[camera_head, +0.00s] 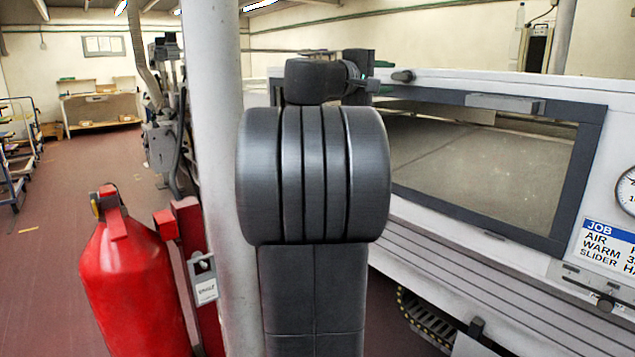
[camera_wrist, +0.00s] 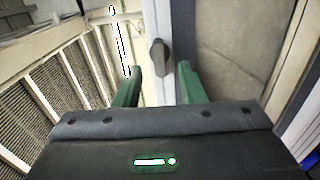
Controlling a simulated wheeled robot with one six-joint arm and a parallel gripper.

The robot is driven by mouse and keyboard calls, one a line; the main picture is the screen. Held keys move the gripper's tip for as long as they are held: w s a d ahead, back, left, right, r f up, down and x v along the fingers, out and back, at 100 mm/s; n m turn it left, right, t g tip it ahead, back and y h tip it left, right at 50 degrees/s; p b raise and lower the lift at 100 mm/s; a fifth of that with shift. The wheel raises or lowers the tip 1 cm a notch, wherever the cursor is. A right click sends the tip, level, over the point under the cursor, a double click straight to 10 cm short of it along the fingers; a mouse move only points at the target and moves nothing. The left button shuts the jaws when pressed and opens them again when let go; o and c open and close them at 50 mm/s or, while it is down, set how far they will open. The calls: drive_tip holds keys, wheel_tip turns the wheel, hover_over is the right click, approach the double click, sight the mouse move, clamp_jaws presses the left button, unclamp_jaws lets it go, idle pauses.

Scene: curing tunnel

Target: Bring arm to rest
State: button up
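My arm stands folded upright in the middle of the camera_head view, its dark links in front of the white tunnel machine (camera_head: 440,225). My gripper is mostly hidden behind the arm there; a little green shows near the top. In the wrist view the two green fingers of my gripper (camera_wrist: 160,76) are spread apart, with nothing held between them. A dark knob (camera_wrist: 158,57) on a pale frame shows beyond the fingertips; I cannot tell how far away it is.
The tunnel's framed window (camera_head: 480,160) and a job sign (camera_head: 608,245) are at right. A pale post (camera_head: 215,150) stands close left of my arm, with a red extinguisher (camera_head: 125,285) beside it. Open floor (camera_head: 60,230) lies at far left.

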sight(400, 75)
drive_tip(key=x, duration=0.5)
drive_tip(key=shift+w+d, duration=0.15)
drive_tip(key=shift+d, duration=0.1)
drive_tip(key=shift+r+n+p, duration=0.25)
drive_tip(key=shift+n+p, duration=0.15)
drive_tip(key=shift+p, duration=0.4)
drive_tip(key=shift+a+r+n+p, duration=0.15)
drive_tip(key=shift+n+p, duration=0.65)
drive_tip(key=shift+p, duration=0.1)
drive_tip(key=shift+n+p, duration=0.7)
drive_tip(key=shift+p, duration=0.15)
drive_tip(key=n+p, duration=0.5)
drive_tip(key=p, duration=0.1)
drive_tip(key=shift+p, duration=0.4)
drive_tip(key=shift+n+p, duration=0.9)
drive_tip(key=shift+p, duration=0.25)
